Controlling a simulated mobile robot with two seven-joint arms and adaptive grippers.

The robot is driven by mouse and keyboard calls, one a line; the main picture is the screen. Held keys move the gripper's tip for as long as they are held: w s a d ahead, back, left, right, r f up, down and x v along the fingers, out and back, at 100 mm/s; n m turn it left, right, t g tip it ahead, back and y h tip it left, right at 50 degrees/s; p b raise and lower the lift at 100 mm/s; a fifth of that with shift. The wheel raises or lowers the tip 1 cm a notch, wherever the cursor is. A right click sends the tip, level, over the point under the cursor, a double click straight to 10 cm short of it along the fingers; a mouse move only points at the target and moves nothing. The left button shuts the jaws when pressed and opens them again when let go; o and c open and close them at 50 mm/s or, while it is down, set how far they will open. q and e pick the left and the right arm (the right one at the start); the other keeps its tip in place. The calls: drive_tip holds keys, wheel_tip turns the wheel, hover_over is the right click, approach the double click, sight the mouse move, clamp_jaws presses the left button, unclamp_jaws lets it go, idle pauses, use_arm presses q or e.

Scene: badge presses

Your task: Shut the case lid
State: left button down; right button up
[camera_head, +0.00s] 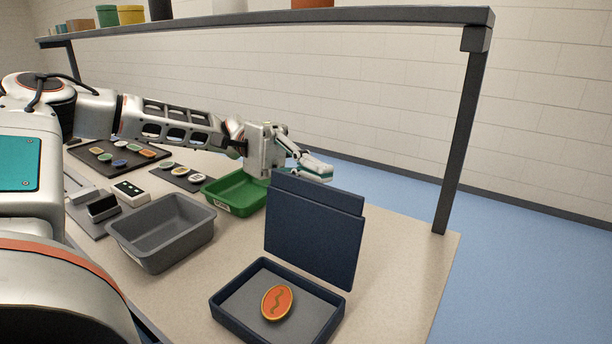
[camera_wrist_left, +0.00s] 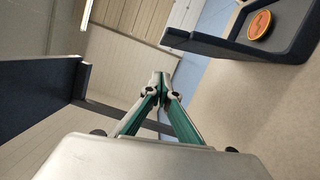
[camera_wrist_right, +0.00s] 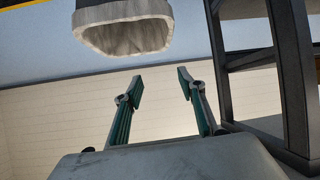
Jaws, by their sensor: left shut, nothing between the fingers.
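The dark blue case (camera_head: 226,311) stands open at the table's front right. Its lid (camera_head: 315,235) stands raised, roughly upright, at the far side. An orange oval badge (camera_head: 277,302) with a squiggle lies inside; it also shows in the left wrist view (camera_wrist_left: 260,25). My left gripper (camera_head: 322,171) is shut and empty, behind the lid near its top edge. I cannot tell whether it touches the lid. Its closed fingertips (camera_wrist_left: 160,77) show in the left wrist view. My right gripper (camera_wrist_right: 160,82) is open and empty in its wrist view and out of the head view.
A grey bin (camera_head: 163,248) stands left of the case, and a green bin (camera_head: 236,207) stands behind it, near my left gripper. Badge trays (camera_head: 106,160) lie at the back left. A shelf (camera_head: 300,20) on dark posts (camera_head: 464,140) spans above the table. The table right of the case is clear.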

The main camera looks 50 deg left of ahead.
sight(307, 179)
use_arm(q)
drive_tip(key=shift+s+d+r+p, duration=0.2)
drive_tip(key=shift+s+d+p, duration=0.35)
drive_tip(key=shift+s, duration=0.4)
drive_tip(key=shift+s+d+r+p, duration=0.15)
drive_tip(key=shift+s+d+p, duration=0.4)
drive_tip(key=shift+s, duration=0.35)
use_arm(e)
drive_tip(key=shift+s+d+f+h, duration=0.15)
drive_tip(key=shift+s+d+f, duration=0.15)
drive_tip(key=shift+d, duration=0.25)
drive_tip(key=shift+s+d+f+h, duration=0.2)
drive_tip(key=shift+d+f, duration=0.2)
drive_tip(key=shift+d, duration=0.15)
drive_tip(key=shift+w, duration=0.1)
